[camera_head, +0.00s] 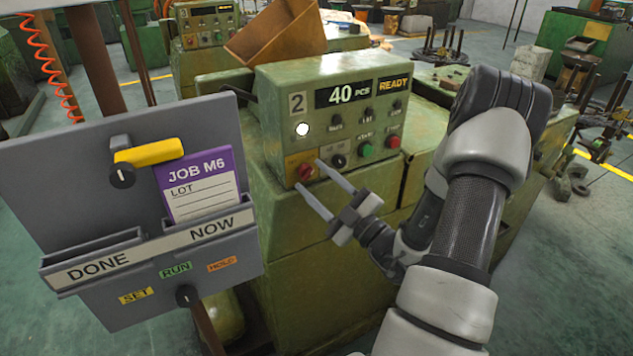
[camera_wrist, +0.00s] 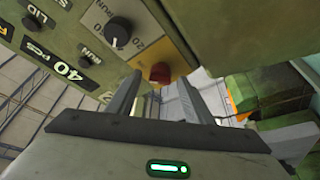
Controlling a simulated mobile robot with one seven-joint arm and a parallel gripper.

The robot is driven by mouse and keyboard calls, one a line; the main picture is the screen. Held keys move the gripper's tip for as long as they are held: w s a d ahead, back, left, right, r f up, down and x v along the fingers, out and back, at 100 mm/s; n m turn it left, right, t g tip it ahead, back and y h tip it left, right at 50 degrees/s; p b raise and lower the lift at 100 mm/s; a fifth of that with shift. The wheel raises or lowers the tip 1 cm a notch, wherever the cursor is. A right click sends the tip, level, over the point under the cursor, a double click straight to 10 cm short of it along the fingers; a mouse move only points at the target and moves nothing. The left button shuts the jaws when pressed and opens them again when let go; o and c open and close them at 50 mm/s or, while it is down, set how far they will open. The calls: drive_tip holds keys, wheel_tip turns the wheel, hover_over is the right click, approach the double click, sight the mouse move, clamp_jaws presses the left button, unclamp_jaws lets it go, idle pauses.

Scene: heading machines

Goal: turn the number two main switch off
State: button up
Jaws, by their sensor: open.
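The number two machine's green control box (camera_head: 280,85) carries a "2" plate, a display reading 40 PCS and a READY sign. Its red main switch (camera_head: 305,171) sits on a yellow plate at the lower left. A white lamp (camera_head: 302,129) above it looks lit. My gripper (camera_head: 309,174) is open, with its fingertips at the red switch. In the wrist view, the red switch (camera_wrist: 160,72) shows between the two fingertips (camera_wrist: 160,77). I cannot tell whether the fingers touch it. The switch's exact pointing is too small to read.
A black knob (camera_head: 338,161) is close to the right of the red switch, with green (camera_head: 365,150) and red (camera_head: 393,142) buttons beyond. A grey board (camera_head: 70,170) with a purple JOB M6 card (camera_head: 199,185) stands at left. A brown box (camera_head: 275,35) is behind.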

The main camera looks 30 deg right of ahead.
drive_tip(key=shift+c, duration=0.4)
drive_tip(key=c, duration=1)
drive_tip(key=shift+o, duration=0.2)
drive_tip(key=shift+r+p, duration=0.1)
drive_tip(key=shift+p, duration=0.2)
drive_tip(key=n+p, duration=0.1)
drive_tip(key=n+g+p, duration=0.1)
drive_tip(key=n+p, duration=0.1)
drive_tip(key=shift+d+r+y, duration=0.15)
drive_tip(key=shift+r+y, duration=0.15)
drive_tip(key=shift+y, duration=0.1)
drive_tip(key=n+g+p, duration=0.2)
drive_tip(key=n+p, duration=0.2)
drive_tip(key=shift+r+n, duration=0.15)
drive_tip(key=shift+n, duration=0.25)
drive_tip(key=n+g+p, duration=0.1)
drive_tip(key=n, duration=0.1)
drive_tip(key=n+g+p, duration=0.1)
drive_tip(key=n+p, duration=0.1)
drive_tip(key=n, duration=0.1)
drive_tip(key=shift+r+h, duration=0.15)
drive_tip(key=shift+h, duration=0.15)
drive_tip(key=n+g+h, duration=0.1)
drive_tip(key=n+h, duration=0.1)
drive_tip(key=n, duration=0.2)
drive_tip(key=shift+r, duration=0.1)
